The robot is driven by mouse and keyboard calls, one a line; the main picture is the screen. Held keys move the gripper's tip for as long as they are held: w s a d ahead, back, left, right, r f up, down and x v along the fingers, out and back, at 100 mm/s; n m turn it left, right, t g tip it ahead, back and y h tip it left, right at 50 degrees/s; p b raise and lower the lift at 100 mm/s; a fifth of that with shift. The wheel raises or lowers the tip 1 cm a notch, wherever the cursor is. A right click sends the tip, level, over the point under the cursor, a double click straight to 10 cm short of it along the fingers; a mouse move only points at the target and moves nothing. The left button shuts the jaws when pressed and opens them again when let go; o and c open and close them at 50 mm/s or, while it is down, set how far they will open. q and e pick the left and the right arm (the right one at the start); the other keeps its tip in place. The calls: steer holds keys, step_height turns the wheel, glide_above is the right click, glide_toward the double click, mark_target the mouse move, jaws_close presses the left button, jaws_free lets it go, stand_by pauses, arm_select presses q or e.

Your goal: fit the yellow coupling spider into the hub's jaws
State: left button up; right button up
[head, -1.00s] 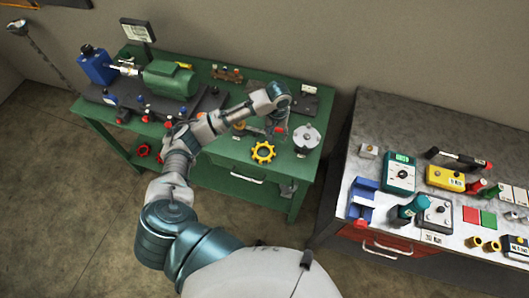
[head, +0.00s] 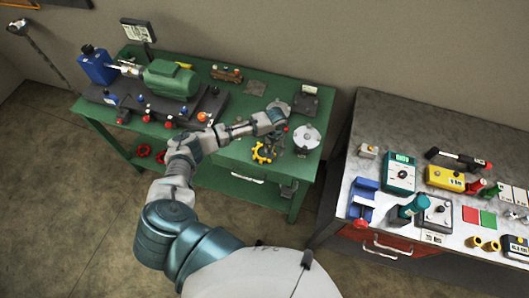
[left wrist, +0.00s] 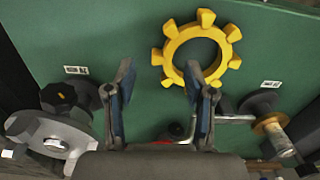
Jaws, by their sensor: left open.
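The yellow coupling spider (head: 259,157), a toothed ring, lies flat on the green bench near its front edge, partly covered by my gripper in the head view. In the left wrist view the whole spider (left wrist: 172,53) shows at top, right of centre. My left gripper (left wrist: 158,78) is open with nothing between its fingers. Its right fingertip overlaps the ring's lower-left rim in that view; I cannot tell contact. In the head view the gripper (head: 279,139) is small and dark beside the spider.
A green motor (head: 171,80) on a dark base and a blue box (head: 98,65) fill the bench's left. A grey-topped cabinet (head: 400,125) with tools stands right, across a gap.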

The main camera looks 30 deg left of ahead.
arm_select(q)
step_height(320, 180, down, 2)
steer(key=shift+f, duration=0.25)
steer(key=shift+a+f, duration=0.25)
steer(key=shift+f, duration=0.05)
steer(key=c, duration=1)
steer(key=shift+d, duration=0.15)
jaws_close()
steer(key=shift+r, duration=0.2)
